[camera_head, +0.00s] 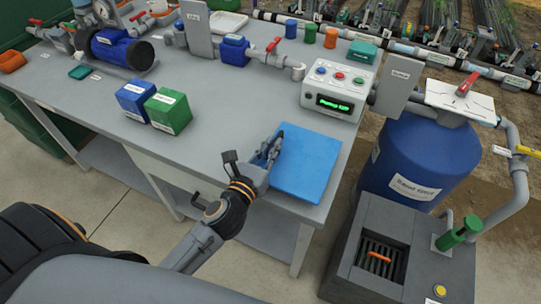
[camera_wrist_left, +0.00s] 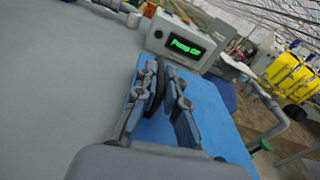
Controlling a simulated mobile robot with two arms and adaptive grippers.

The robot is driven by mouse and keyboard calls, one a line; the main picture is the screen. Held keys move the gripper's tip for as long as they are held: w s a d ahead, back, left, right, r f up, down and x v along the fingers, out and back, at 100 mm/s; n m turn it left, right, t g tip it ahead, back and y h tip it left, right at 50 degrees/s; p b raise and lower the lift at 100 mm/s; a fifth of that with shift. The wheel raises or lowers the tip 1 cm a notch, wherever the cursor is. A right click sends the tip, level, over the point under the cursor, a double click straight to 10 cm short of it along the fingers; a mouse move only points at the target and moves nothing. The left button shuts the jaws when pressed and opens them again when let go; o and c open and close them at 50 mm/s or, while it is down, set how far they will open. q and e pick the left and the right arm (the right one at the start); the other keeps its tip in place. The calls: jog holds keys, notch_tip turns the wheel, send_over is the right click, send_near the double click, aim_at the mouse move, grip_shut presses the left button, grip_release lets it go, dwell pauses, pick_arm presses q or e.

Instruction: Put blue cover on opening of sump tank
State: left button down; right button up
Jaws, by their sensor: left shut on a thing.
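The blue cover (camera_head: 308,168) is a flat square panel at the right front corner of the grey workbench. It also shows in the wrist view (camera_wrist_left: 208,108), under and beyond the fingers. My left gripper (camera_head: 270,148) is at the cover's left part. In the wrist view its fingers (camera_wrist_left: 160,88) are closed around a dark upright piece, which looks like the cover's handle. The sump tank (camera_head: 343,262) is a grey box on the floor at the lower right. Its square opening (camera_head: 370,268) is uncovered and shows a grate with an orange piece inside. My right gripper is not in view.
The control box (camera_head: 335,92) with a green display stands behind the cover. A blue tank (camera_head: 420,155) stands right of the bench, behind the sump tank. A green handle (camera_head: 458,233) rises beside the opening. Blue (camera_head: 134,99) and green (camera_head: 168,111) boxes sit left on the bench.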

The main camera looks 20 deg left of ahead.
pick_arm(q)
notch_tip(320, 180, down, 3)
jog(key=shift+w+a+f+b, duration=0.1)
jog(key=shift+a+f+b, duration=0.1)
jog(key=shift+b, duration=0.45)
jog(key=c, duration=1.4)
grip_release()
jog(key=shift+d, duration=0.1)
